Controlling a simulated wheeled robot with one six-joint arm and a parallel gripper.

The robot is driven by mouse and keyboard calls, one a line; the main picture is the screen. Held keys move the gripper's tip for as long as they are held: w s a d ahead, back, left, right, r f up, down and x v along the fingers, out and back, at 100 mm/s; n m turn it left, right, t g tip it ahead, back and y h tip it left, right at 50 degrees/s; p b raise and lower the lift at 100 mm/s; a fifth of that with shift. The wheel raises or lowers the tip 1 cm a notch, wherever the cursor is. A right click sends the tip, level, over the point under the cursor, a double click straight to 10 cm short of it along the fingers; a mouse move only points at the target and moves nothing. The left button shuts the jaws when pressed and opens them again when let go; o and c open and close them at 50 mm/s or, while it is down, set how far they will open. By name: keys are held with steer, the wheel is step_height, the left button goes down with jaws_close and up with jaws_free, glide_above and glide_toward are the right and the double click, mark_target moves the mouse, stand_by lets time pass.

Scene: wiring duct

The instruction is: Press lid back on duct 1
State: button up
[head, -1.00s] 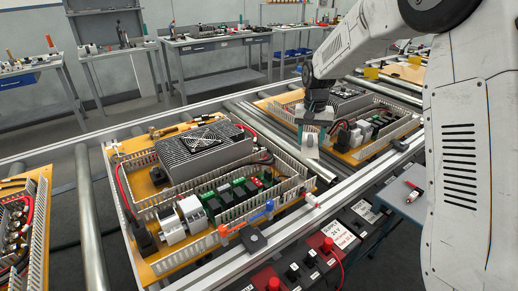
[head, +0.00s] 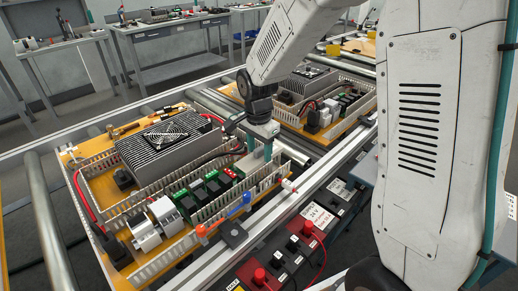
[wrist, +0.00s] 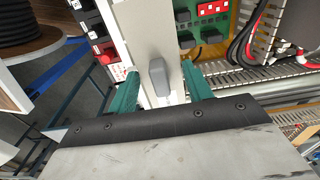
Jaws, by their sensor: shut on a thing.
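My gripper (wrist: 160,92) has its two teal fingers on either side of a pale grey lid strip (wrist: 150,35) with a grey knob on it, and is shut on the lid. In the head view my gripper (head: 264,145) is at the right end of the near orange panel (head: 85,215). The lid there is mostly hidden by the fingers. A slotted grey duct (head: 168,262) runs along the panel's front edge, below and left of my gripper. I cannot read which duct is number 1, nor tell whether the lid touches a duct.
A blue part (head: 246,198) and an orange part (head: 201,231) stand on the front duct. A large finned heat sink (head: 165,145) stands on the panel's back half. A control strip with a red knob (head: 259,276) lies in front. A second panel (head: 340,130) is behind right.

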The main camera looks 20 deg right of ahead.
mark_target(259, 157)
steer(key=shift+s, duration=0.1)
stand_by(0.3)
steer(key=shift+f, duration=2.9)
steer(key=shift+f, duration=1.1)
steer(key=o, duration=1.1)
steer(key=r, duration=0.7)
steer(key=shift+a+r, duration=0.2)
steer(key=shift+r, duration=0.15)
